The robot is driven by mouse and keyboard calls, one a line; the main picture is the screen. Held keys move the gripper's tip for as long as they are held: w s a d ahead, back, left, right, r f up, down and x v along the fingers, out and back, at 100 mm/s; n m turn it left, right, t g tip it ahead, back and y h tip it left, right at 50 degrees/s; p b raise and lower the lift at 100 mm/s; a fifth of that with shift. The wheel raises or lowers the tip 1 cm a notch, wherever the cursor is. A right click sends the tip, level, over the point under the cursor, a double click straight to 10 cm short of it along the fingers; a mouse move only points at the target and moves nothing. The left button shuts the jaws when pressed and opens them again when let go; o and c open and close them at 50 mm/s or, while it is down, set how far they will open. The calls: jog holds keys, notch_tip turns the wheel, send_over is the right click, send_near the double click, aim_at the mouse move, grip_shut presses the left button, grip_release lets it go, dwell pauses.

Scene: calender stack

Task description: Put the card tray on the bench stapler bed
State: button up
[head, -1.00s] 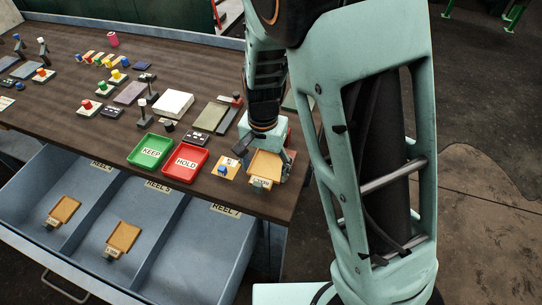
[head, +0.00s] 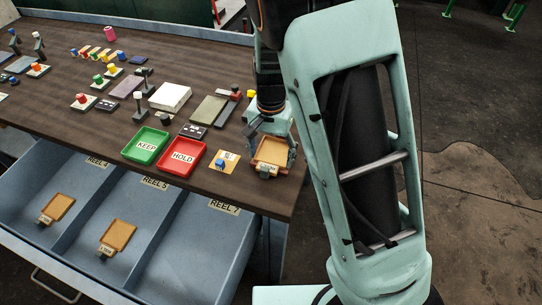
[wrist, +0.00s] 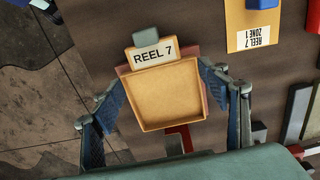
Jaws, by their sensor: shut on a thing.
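In the head view my gripper (head: 271,140) is at the bench's right front corner. The tray looks held over the bench top; its exact height is unclear. I cannot tell for certain which bench item is the stapler bed; an olive flat pad (head: 208,109) lies behind.
A yellow card (head: 226,160) marked REEL 7 ZONE 1 carries a blue piece. A red HOLD tray (head: 198,147) and green KEEP tray (head: 133,145) lie to its left. The open drawer (head: 160,255) below holds two similar tan trays. Small fixtures crowd the bench further back.

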aim_at(271, 161)
jog(key=o, duration=0.7)
jog(key=shift+f, duration=0.15)
jog(key=o, duration=0.5)
jog(key=shift+c, duration=0.2)
notch_tip(271, 161, up, 12)
jog(key=shift+r, duration=0.2)
